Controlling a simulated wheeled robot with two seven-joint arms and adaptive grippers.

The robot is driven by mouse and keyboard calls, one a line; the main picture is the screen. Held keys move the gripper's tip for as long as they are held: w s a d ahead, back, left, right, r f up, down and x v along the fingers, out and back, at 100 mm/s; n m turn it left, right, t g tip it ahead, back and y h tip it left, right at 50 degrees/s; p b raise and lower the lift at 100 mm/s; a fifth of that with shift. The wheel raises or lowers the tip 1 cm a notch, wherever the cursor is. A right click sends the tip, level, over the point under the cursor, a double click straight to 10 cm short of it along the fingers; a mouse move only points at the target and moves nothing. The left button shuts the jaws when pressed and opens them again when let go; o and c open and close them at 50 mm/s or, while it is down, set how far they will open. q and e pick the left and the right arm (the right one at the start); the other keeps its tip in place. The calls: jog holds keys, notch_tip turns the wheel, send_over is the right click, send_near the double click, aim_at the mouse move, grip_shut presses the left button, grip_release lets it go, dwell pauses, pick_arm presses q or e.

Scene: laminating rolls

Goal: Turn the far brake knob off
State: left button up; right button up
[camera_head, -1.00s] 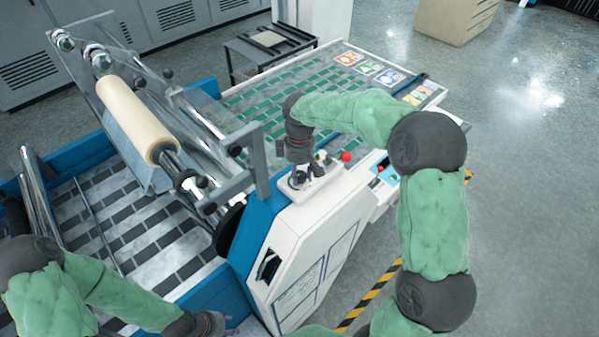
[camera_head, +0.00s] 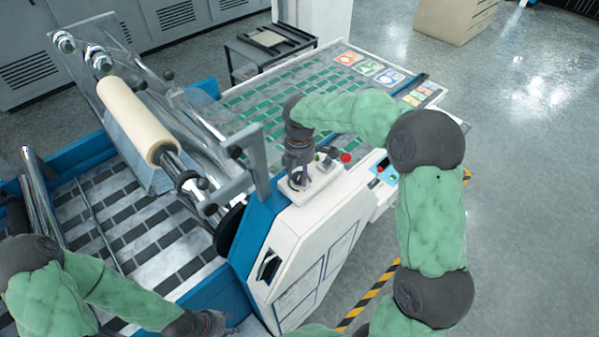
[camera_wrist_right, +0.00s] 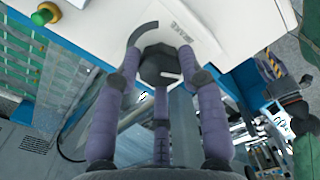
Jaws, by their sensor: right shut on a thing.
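A black brake knob (camera_wrist_right: 162,65) with a white pointer line shows in the right wrist view on a white panel, beside a dark printed arc. My right gripper (camera_wrist_right: 158,76) has its purple fingers around the knob and is shut on it. In the head view my right gripper (camera_head: 297,180) points down at the white control panel (camera_head: 322,182) on the machine's side housing; it hides the knob there. My left gripper (camera_head: 212,324) is low at the bottom edge of the head view, away from the panel; its fingers are too unclear to read.
A red button (camera_head: 346,157) sits on the panel close to my right gripper. A green button with a yellow base (camera_wrist_right: 45,14) shows in the wrist view. A cream roll (camera_head: 138,120) on a metal frame stands left of the panel. Open floor (camera_head: 530,190) lies to the right.

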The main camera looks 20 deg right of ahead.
aim_at(299, 176)
jog(key=shift+f+n, duration=0.1)
jog(key=shift+n, duration=1.4)
jog(key=o, duration=1.1)
jog(key=shift+o, duration=0.2)
notch_tip(299, 176, up, 12)
